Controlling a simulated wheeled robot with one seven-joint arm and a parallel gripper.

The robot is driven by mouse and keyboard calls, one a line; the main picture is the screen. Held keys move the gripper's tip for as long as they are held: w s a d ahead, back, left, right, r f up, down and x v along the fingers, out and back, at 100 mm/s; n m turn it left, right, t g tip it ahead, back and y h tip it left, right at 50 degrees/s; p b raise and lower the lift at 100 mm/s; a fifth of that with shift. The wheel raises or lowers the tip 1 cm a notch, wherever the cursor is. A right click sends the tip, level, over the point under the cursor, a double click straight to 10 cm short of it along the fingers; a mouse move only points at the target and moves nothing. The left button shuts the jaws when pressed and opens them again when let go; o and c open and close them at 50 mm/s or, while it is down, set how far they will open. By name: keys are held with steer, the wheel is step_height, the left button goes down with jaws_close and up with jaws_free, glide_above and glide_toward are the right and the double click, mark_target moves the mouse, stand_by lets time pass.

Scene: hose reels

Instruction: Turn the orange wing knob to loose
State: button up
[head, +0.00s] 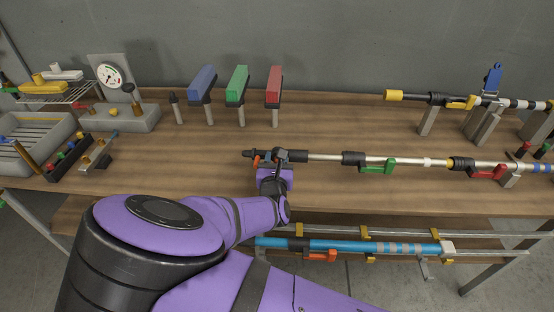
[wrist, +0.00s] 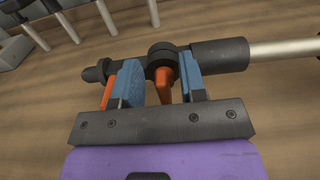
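A black-and-silver pole (head: 325,157) lies level along the front of the bench. In the wrist view an orange wing piece (wrist: 164,86) hangs below a round black collar (wrist: 163,60) on the pole's left end. My gripper (head: 275,157) is at this end; its blue fingers (wrist: 159,66) stand apart on either side of the orange piece. A narrow gap shows on each side of it, and the fingertips reach up to the black pole. A second orange piece (wrist: 108,92) is left of the left finger. I cannot tell whether both orange pieces are one part.
A green clamp (head: 378,166) and a red clamp (head: 487,173) sit farther right on the pole. Blue, green and red blocks on posts (head: 238,83) stand behind. A gauge stand (head: 118,112) is at left. A blue pole (head: 345,246) lies on the lower shelf.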

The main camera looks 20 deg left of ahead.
steer(key=shift+w, duration=0.1)
jaws_close()
stand_by(0.3)
steer(key=n, duration=0.3)
steer(key=shift+a, duration=0.25)
steer(key=n, duration=0.4)
steer(key=shift+a+f+n, duration=0.25)
steer(key=shift+a+n, duration=0.05)
steer(key=shift+a, duration=0.05)
steer(key=n, duration=0.4)
steer(key=f+n, duration=0.1)
steer(key=n, duration=0.1)
steer(key=shift+s+a, duration=0.25)
steer(key=shift+a, duration=0.05)
steer(key=n, duration=0.3)
steer(key=f+n, duration=0.1)
steer(key=n, duration=0.1)
steer(key=shift+n, duration=0.4)
